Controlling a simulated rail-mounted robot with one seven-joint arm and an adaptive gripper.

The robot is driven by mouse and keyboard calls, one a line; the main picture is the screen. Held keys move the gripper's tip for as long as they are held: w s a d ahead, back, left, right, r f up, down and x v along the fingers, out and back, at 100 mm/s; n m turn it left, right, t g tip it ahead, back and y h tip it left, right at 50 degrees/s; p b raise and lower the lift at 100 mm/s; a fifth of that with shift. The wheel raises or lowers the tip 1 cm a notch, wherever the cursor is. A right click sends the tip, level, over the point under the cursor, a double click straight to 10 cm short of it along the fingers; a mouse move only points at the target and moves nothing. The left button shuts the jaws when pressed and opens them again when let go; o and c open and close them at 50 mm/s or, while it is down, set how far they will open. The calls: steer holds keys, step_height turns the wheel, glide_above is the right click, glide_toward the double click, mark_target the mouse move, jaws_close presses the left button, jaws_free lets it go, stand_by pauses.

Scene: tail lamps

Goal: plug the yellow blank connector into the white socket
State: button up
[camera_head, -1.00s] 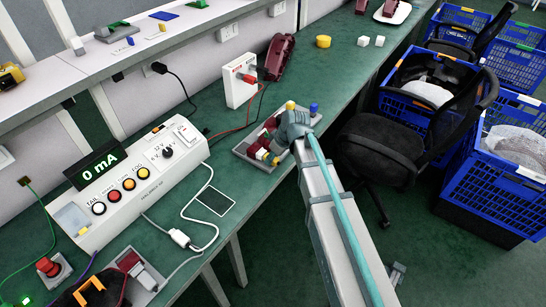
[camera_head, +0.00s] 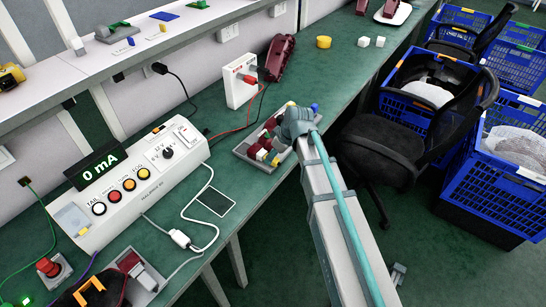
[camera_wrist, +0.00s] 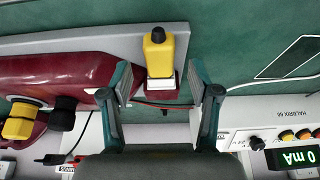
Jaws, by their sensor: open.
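The yellow blank connector (camera_wrist: 159,52) has a black cap and shows in the middle of the wrist view, beside the maroon lamp (camera_wrist: 60,80). Its lower end meets a white socket (camera_wrist: 161,84); I cannot tell how deep it sits. My gripper (camera_wrist: 160,98) is open, with one finger on each side of the white socket's line and a gap to both.
The white tester (camera_head: 150,185), reading 0 mA, and a white cable (camera_head: 188,212) lie left of the tray. A red-plugged white box (camera_head: 240,82) stands behind it.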

steer(key=v, duration=1)
steer(key=shift+a+f, duration=0.1)
steer(key=s+d+f+m+g+h, duration=0.1)
steer(key=s+d+f+m, duration=0.3)
steer(key=f, duration=0.6)
steer(key=s+d+f+m+g+h, duration=0.1)
steer(key=s+d+f+m, duration=0.15)
steer(key=s+f, duration=0.5)
steer(key=s+d+f+m+g+h, duration=0.1)
steer(key=s+d+f+m, duration=0.3)
steer(key=f, duration=0.7)
steer(key=s+d+f+g, duration=0.2)
steer(key=s+f, duration=0.3)
steer(key=s, duration=0.5)
steer(key=s+d+f+g, duration=0.2)
steer(key=s+f, duration=0.4)
steer(key=s, duration=0.3)
steer(key=s+d+f+m+g+h, duration=0.1)
steer(key=s+f, duration=0.4)
steer(key=s, duration=0.5)
steer(key=d+g, duration=0.1)
steer(key=d, duration=0.1)
steer(key=shift+s+d, duration=0.3)
steer(key=shift+s, duration=0.1)
